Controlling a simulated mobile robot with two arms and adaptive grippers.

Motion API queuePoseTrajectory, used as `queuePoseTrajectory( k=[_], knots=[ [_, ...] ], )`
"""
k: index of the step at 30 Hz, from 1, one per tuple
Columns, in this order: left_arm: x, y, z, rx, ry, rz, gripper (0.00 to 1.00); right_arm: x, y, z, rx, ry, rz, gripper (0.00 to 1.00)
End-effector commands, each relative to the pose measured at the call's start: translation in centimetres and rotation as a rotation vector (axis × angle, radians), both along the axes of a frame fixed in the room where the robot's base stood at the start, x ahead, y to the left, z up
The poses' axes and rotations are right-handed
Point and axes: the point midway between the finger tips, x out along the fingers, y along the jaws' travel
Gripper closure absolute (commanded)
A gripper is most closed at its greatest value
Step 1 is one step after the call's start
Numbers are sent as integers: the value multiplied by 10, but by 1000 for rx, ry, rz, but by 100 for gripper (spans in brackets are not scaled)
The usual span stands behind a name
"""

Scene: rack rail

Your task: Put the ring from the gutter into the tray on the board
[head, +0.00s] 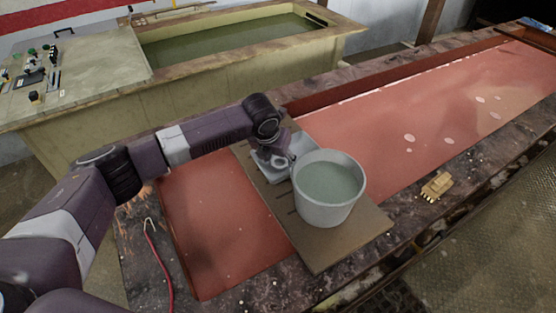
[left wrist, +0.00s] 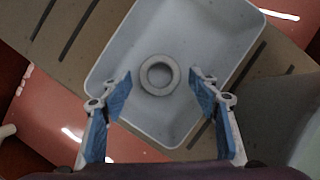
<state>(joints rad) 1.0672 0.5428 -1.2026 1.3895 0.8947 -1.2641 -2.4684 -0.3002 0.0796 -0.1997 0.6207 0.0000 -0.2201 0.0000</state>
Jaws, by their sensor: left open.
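A grey ring (left wrist: 141,76) lies flat on the floor of the pale grey tray (left wrist: 180,30), near its middle in the left wrist view. The tray sits on the brown slotted board (head: 322,252); in the head view it shows partly behind the bucket and under my gripper. My left gripper (left wrist: 160,78) is open over the tray, its blue-padded fingers on either side of the ring and apart from it. In the head view my left gripper (head: 279,158) is partly hidden by its own wrist. My right gripper is not in view.
A grey bucket (head: 326,215) of greenish liquid stands on the board close beside my left gripper. The board spans the red-floored trough (head: 220,240). A brass-coloured brush (head: 437,186) lies on the right edge. A red cable-like tool (head: 158,258) lies front left.

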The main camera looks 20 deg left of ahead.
Motion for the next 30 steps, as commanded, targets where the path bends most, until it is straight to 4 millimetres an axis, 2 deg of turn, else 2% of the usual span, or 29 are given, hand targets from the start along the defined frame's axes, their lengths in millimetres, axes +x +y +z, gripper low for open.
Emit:
queuePoseTrajectory(
  k=[8,11,21,25,30],
  knots=[
    [-2,0,10,-2,-3,-2,44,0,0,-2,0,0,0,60],
    [-8,2,23,0,-4,-1,44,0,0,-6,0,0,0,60],
    [-35,5,88,-1,-5,-1,44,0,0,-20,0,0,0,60],
    [-41,6,104,-1,-2,1,44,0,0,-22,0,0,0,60],
    [-45,6,112,1,0,1,44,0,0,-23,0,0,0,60]
  ],
)
